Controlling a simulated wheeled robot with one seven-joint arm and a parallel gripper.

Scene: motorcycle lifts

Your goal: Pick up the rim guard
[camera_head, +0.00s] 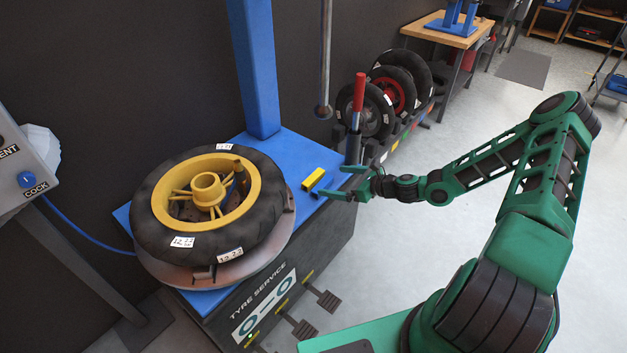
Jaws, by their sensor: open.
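A small yellow block, which looks like the rim guard (313,180), lies on the blue top of the tyre machine (308,155), right of the mounted wheel. A darker edge or piece lies beside it, too small to make out. My gripper (334,181) is open, with its two green fingers pointing left. The fingers are just right of the yellow block, near the right edge of the blue top. Nothing shows between the fingers. I cannot tell how high they are above the surface.
A tyre on a yellow rim (211,204) fills the machine's turntable. A blue column (255,70) rises behind it. A red-handled lever (358,100) and a hanging metal rod (324,60) stand near my gripper. Several wheels (385,95) stand behind. The floor right is clear.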

